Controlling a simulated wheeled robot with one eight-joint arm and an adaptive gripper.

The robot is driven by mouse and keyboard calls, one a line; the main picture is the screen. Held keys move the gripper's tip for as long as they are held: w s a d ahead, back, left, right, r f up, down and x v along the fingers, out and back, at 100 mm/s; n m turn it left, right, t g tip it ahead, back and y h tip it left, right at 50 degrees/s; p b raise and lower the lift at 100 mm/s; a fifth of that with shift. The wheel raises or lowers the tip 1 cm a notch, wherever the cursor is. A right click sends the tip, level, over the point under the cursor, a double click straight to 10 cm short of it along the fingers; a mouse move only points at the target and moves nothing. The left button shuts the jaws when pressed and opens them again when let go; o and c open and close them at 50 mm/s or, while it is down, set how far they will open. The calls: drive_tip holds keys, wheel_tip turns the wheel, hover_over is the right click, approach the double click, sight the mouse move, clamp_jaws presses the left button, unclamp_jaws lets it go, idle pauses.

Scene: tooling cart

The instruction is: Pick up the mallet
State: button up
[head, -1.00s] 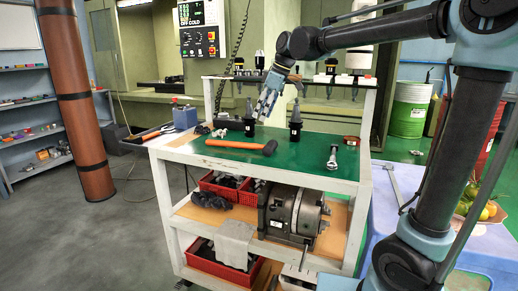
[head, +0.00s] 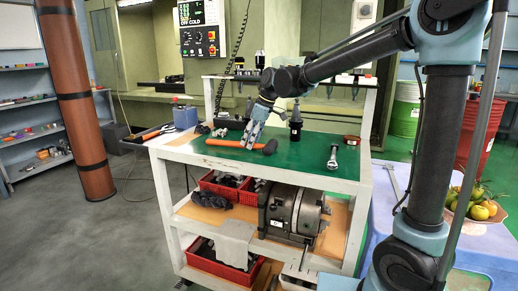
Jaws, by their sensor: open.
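The mallet (head: 222,143) lies on the green top of the tooling cart (head: 302,150). It has an orange handle pointing left and a dark head (head: 269,146) at its right end. My gripper (head: 249,146) points down at the mallet, over the handle just left of the head. Its fingers cover a short part of the handle. The gripper is open; I cannot tell whether the fingers straddle the handle or touch it.
A dark tool holder (head: 295,120) stands upright behind and right of the mallet. A blue box (head: 185,117) and small parts sit at the left.

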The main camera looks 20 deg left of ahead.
drive_tip(key=shift+a+f, duration=0.15)
drive_tip(key=shift+f, duration=0.25)
clamp_jaws()
